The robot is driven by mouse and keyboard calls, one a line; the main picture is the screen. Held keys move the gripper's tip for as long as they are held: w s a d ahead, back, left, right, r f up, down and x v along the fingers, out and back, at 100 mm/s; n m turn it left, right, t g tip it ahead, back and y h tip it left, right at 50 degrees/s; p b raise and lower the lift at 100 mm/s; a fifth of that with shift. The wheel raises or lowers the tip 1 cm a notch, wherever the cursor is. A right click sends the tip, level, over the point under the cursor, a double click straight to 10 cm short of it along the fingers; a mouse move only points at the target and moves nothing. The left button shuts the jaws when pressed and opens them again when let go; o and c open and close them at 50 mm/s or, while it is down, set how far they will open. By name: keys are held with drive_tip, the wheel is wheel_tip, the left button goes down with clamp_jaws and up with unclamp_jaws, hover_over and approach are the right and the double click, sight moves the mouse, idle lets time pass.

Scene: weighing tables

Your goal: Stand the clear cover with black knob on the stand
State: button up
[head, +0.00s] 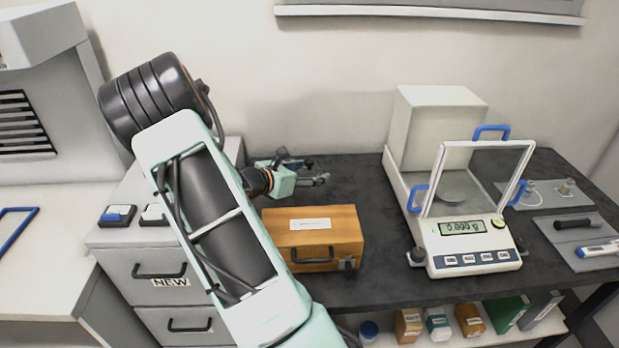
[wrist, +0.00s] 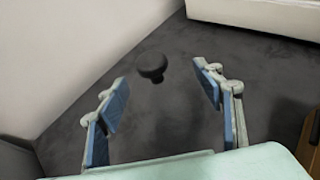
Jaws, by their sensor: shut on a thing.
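My gripper (head: 312,172) is over the back left of the dark table, behind the wooden box. In the wrist view my gripper (wrist: 163,78) has its two blue-padded fingers well apart, shut on the clear cover. The cover's black knob (wrist: 152,66) shows between the fingertips. The clear walls of the cover cannot be made out against the dark table top. In the head view the cover cannot be told apart from the fingers. I cannot make out the stand in either view.
An orange wooden box (head: 335,222) stands just in front of my gripper. A balance (head: 452,215) with an upright glass frame and blue handles stands to the right. Grey mats (head: 590,252) with small items lie at far right. Grey drawers (head: 160,262) are at left.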

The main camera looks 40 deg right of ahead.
drive_tip(key=shift+f, duration=1)
drive_tip(key=shift+f, duration=0.1)
drive_tip(key=shift+f, duration=0.2)
drive_tip(key=o, duration=1.3)
drive_tip(key=shift+r, duration=0.1)
drive_tip(key=shift+r, duration=0.1)
drive_tip(key=shift+a+r, duration=0.1)
drive_tip(key=shift+r, duration=0.05)
drive_tip(key=v, duration=1.1)
drive_tip(key=shift+a+r, duration=0.15)
drive_tip(key=shift+a, duration=0.2)
